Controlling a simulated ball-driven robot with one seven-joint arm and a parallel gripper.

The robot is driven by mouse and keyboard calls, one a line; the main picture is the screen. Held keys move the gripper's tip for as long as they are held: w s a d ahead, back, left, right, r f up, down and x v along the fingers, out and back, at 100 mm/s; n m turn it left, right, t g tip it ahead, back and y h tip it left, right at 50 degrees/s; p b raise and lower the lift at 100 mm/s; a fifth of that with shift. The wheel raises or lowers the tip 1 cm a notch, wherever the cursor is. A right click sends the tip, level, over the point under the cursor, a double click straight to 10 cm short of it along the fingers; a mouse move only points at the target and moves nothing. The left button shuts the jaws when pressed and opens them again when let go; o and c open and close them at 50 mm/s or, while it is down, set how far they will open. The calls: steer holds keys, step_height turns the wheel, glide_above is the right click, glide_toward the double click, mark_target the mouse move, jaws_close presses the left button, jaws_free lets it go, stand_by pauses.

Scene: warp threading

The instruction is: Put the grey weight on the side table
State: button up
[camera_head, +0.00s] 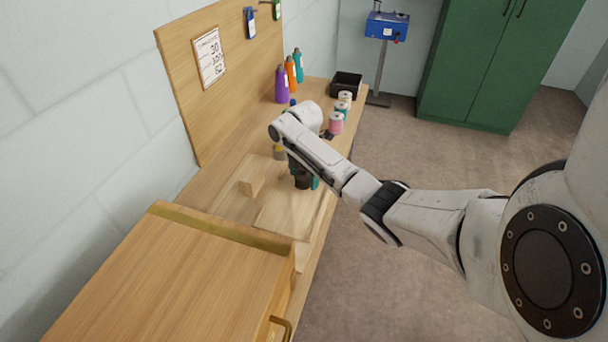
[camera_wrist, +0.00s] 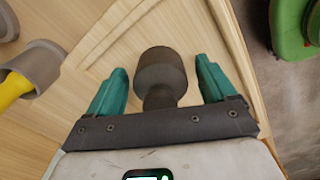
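The grey weight (camera_wrist: 162,72) is a dark cylinder with a narrower neck, seen in the wrist view between the two teal fingers of my gripper (camera_wrist: 160,82). A gap shows on each side, so the fingers are open around it and apart from it. In the head view the weight (camera_head: 303,183) shows as a dark shape under my gripper (camera_head: 304,176), low over the wooden bench (camera_head: 228,198). My wrist partly hides it there. I cannot tell for sure which surface is the side table; a wooden cabinet (camera_head: 165,270) with a handle stands in front left.
A wooden block (camera_head: 251,181) stands left of my gripper. Purple (camera_head: 282,85) and orange bottles, thread spools (camera_head: 336,122) and a black bin (camera_head: 346,85) are farther back. A grey and yellow object (camera_wrist: 38,68) lies left in the wrist view. A green cabinet (camera_head: 490,60) stands behind.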

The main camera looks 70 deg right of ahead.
step_height(320, 180, up, 12)
steer(key=shift+r, duration=0.15)
stand_by(0.6)
